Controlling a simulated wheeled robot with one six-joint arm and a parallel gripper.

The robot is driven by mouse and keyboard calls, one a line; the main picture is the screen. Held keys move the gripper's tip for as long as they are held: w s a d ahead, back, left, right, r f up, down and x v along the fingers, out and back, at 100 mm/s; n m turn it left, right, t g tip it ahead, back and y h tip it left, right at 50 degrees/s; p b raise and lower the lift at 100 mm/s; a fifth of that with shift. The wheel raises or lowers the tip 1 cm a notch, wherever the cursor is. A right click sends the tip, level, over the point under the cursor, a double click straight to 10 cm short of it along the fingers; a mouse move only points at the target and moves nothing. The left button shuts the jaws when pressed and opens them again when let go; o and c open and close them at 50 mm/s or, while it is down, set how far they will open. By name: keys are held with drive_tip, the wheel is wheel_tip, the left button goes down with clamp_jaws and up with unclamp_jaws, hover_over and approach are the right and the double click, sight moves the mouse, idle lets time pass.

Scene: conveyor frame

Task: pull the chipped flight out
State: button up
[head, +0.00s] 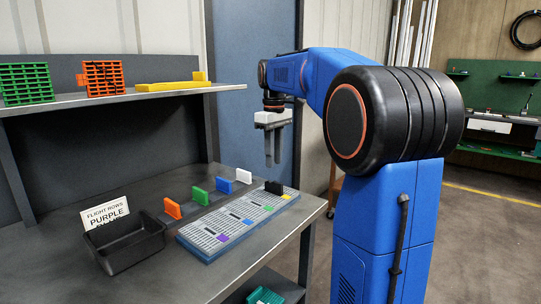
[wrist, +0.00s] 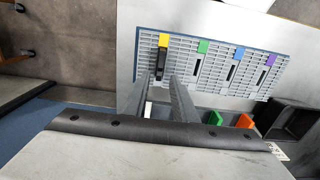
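A black flight (head: 273,187) stands upright in the belt section (head: 215,240) at its far right end, beside the yellow square. In the wrist view it is a narrow dark piece (wrist: 162,60) just below the yellow square. Any chip on it is too small to make out. The other rows, marked green, blue and purple, show dark slots with no flight standing in them. My gripper (head: 272,162) hangs above the bench, fingers down, clear of the belt. In the wrist view my fingers (wrist: 161,78) are apart with nothing held between them.
Orange (head: 172,208), green (head: 200,196), blue (head: 224,185) and white (head: 243,176) flights stand in a row behind the belt. A black bin (head: 125,250) and a sign (head: 105,213) are at left. A shelf (head: 120,98) overhangs the back.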

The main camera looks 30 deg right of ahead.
wheel_tip(320, 180, down, 8)
drive_tip(key=shift+f, duration=0.1)
clamp_jaws()
drive_tip(key=shift+r, duration=0.2)
drive_tip(key=shift+r, duration=0.2)
drive_tip(key=shift+r, duration=0.4)
drive_tip(key=shift+r, duration=0.1)
drive_tip(key=shift+r, duration=2.1)
